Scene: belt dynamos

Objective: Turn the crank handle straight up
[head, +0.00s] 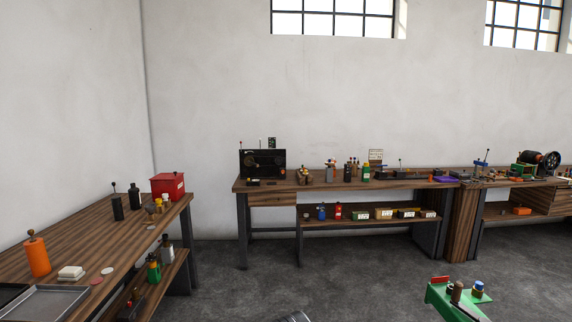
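I cannot make out the crank handle for certain. My gripper is not in view. A small grey metallic piece at the bottom edge is too cut off to identify.
The back bench (268,198) carries many small tools and bottles. A left bench (128,230) holds a red box (167,186), an orange bottle (37,257) and a grey tray (47,303). A green stand (468,311) rises at the lower right. The middle floor is clear.

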